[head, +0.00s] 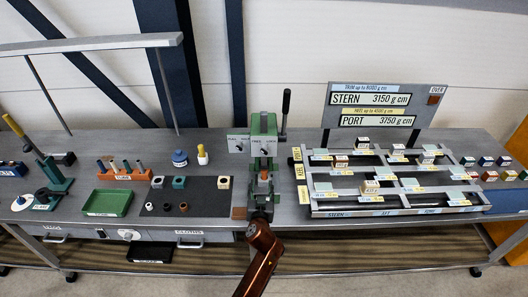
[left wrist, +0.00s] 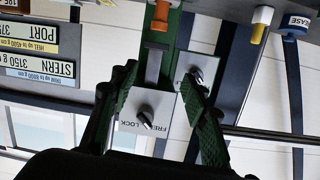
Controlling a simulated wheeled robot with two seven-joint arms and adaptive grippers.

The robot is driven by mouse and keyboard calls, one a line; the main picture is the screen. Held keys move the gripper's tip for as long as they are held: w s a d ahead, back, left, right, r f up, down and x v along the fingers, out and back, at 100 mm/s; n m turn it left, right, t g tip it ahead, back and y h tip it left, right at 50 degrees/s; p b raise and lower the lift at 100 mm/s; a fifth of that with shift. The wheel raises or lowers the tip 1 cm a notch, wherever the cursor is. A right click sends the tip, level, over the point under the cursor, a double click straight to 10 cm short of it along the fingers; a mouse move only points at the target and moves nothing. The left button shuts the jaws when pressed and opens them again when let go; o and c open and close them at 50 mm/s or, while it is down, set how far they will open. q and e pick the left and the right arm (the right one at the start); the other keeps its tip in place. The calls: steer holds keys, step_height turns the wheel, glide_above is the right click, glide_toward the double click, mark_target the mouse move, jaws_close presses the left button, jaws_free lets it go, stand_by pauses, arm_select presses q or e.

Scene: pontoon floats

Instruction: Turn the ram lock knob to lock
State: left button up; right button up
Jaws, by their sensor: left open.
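My left gripper (head: 262,192) is in front of the press. In the left wrist view its green-padded fingers (left wrist: 160,85) are spread, with the knob plate showing between them and nothing held. My right gripper is out of view.
A second plate with a knob (left wrist: 197,76) is close to one finger in the left wrist view. A black-handled lever (head: 285,112) rises beside the press. The float rack (head: 318,212) is to the right; a dark mat (head: 205,205) with small parts is to the left.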

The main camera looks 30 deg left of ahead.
arm_select(q)
steer(key=n+t+y, duration=0.1)
steer(key=t+y, duration=0.1)
glide_toward(264, 153)
steer(key=x, duration=0.2)
steer(key=shift+h, duration=0.3)
steer(key=p+x, duration=0.1)
steer(key=x, duration=0.2)
steer(key=p+x, duration=0.1)
steer(key=x, duration=0.3)
steer(key=shift+a+r, duration=0.1)
steer(key=shift+r, duration=0.1)
steer(key=shift+w+a, duration=0.2)
steer(key=shift+w, duration=0.1)
steer(key=c, duration=0.8)
steer(key=shift+f, duration=0.1)
jaws_close()
